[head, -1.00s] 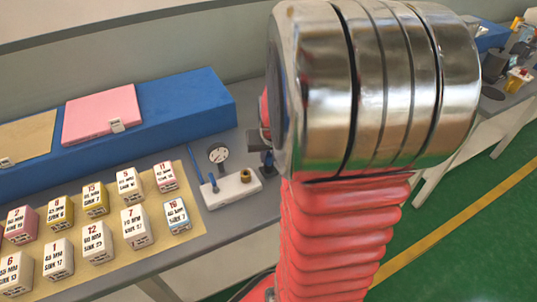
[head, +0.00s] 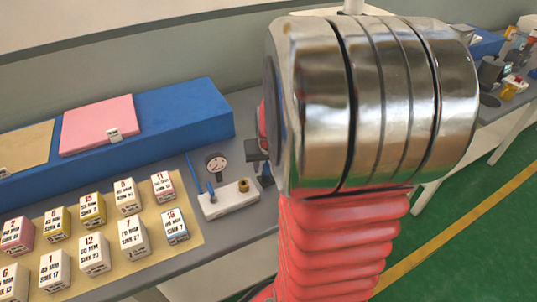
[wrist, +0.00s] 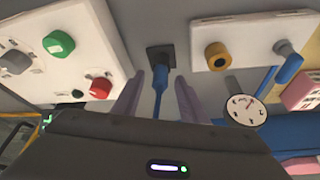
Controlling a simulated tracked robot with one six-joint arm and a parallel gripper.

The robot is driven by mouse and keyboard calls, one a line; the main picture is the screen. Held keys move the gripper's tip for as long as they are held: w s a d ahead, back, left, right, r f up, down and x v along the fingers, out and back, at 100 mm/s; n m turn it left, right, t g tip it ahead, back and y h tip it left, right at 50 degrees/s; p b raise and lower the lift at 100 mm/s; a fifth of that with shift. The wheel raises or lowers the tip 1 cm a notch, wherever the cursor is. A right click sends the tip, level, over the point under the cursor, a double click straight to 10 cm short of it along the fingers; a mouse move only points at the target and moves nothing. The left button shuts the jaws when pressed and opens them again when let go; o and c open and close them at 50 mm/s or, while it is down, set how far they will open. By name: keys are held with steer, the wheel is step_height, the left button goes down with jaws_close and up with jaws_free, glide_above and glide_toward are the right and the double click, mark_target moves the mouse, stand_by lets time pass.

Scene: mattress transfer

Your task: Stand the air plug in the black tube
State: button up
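A blue air plug (wrist: 160,88) is between the two purple-grey fingers of my gripper (wrist: 160,77) in the wrist view. There is a visible gap on each side of it, so the fingers look open around it. Its far end meets a square black piece (wrist: 160,57), which seems to be the black tube. The plug looks set in it, but the joint is too small to be sure. In the head view a small dark stand (head: 265,176) shows beside my arm, which hides most of this area.
A white block (head: 228,199) with a brass fitting (head: 244,185) and a blue-topped peg stands close by, in front of a round gauge (head: 216,163). In the wrist view a white box (wrist: 60,30) with coloured knobs is on the other side. Numbered boxes (head: 130,237) cover the bench at left.

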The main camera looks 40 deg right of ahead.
steer(key=v, duration=1.3)
stand_by(0.8)
steer(key=s+a+r+n+t+y, duration=0.1)
steer(key=s+a+n, duration=0.1)
steer(key=a, duration=1)
steer(key=s+a+r+n+y, duration=0.1)
steer(key=s+a+r+n, duration=0.1)
steer(key=a, duration=1)
steer(key=s+n, duration=0.1)
steer(key=n, duration=0.1)
steer(key=shift+s+a+r+n+t+y, duration=0.25)
steer(key=shift+n+t+y, duration=0.05)
steer(key=shift+n+t, duration=0.1)
